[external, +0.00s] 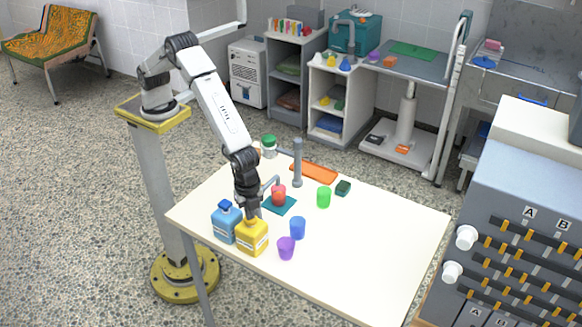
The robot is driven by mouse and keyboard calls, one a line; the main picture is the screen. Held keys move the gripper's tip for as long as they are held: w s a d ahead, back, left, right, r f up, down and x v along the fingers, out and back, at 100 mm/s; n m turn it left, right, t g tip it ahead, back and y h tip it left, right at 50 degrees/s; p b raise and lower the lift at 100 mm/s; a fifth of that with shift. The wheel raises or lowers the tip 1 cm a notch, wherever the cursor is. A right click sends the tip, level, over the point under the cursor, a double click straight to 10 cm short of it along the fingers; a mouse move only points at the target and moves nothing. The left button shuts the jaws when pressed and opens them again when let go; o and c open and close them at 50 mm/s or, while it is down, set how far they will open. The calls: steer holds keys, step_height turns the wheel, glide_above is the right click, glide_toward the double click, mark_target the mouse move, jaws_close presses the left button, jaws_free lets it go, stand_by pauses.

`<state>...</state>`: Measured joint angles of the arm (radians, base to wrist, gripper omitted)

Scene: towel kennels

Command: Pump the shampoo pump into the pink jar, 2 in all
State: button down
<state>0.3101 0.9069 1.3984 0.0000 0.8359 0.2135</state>
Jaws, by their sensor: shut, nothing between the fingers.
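A yellow bottle (252,238) with a pale label stands near the table's front left edge. A blue bottle (226,226) with a blue top stands just left of it. I cannot read which is the shampoo. A pinkish-red jar (279,198) stands on a dark teal mat (285,207), behind and right of the yellow bottle. A thin grey spout-like piece (270,183) reaches toward the jar's top; its source is unclear. My gripper (253,211) points down, shut and empty, right over the yellow bottle's top and hides it. I cannot tell whether they touch.
Blue (298,228), purple (286,248) and green (324,197) cups stand to the right. A grey post (298,165), an orange tray (314,171), a dark green block (343,188) and a green-lidded jar (269,146) are farther back. The table's right side is clear.

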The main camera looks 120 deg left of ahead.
steer(key=shift+f, duration=0.2)
steer(key=shift+r, duration=1.8)
steer(key=shift+r, duration=0.1)
step_height(320, 180, up, 6)
steer(key=shift+f, duration=0.1)
stand_by(0.7)
